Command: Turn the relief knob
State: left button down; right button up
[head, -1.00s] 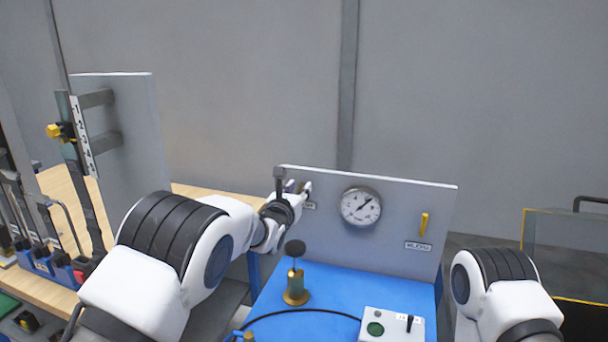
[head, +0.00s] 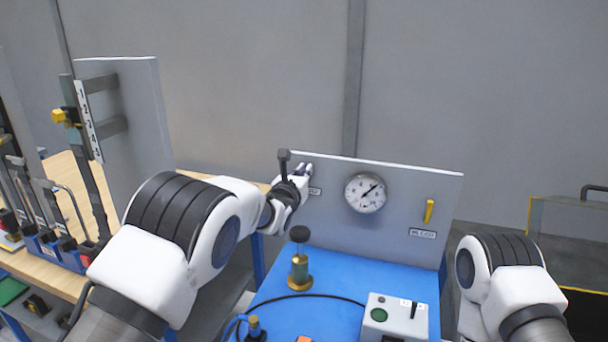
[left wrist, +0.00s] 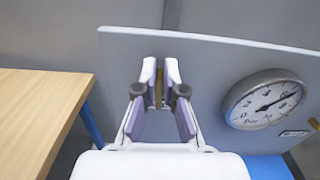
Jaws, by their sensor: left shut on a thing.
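My left gripper (head: 303,172) reaches to the upright grey panel (head: 330,232), left of the gauge. In the left wrist view its two fingers (left wrist: 160,80) are closed on a narrow brass-coloured part, taken as the relief knob (left wrist: 159,92). The fingers hide most of the knob, and it cannot be made out in the head view. A small label (head: 315,191) sits just right of the gripper, partly covered. The round white gauge (head: 366,193) has its needle toward the upper right; it also shows in the left wrist view (left wrist: 265,100). My right gripper is out of view.
A yellow lever (head: 428,211) stands upright on the panel's right side above a label (head: 422,233). On the blue bench top (head: 335,275) are a brass fitting with a black knob (head: 299,262) and a white switch box (head: 394,318). A wooden table (head: 75,190) lies to the left.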

pick_arm(q)
jog(key=shift+w+a+f+n+b, duration=0.15)
jog(key=shift+f+n+b, duration=0.45)
jog(key=shift+n+b, duration=2.4)
jog(key=shift+w+a+f+n+b, duration=0.1)
jog(key=shift+a+f+n+b, duration=0.4)
jog(key=shift+n, duration=5.25)
jog(key=shift+w+d+f+n+b, duration=0.1)
jog(key=shift+f+n+b, duration=1.05)
jog(key=shift+n, duration=3.2)
jog(key=shift+r+b, duration=0.3)
jog(key=shift+r, duration=0.1)
jog(key=c, duration=1.3)
grip_release()
jog(key=shift+d+f, duration=0.1)
jog(key=shift+d, duration=0.05)
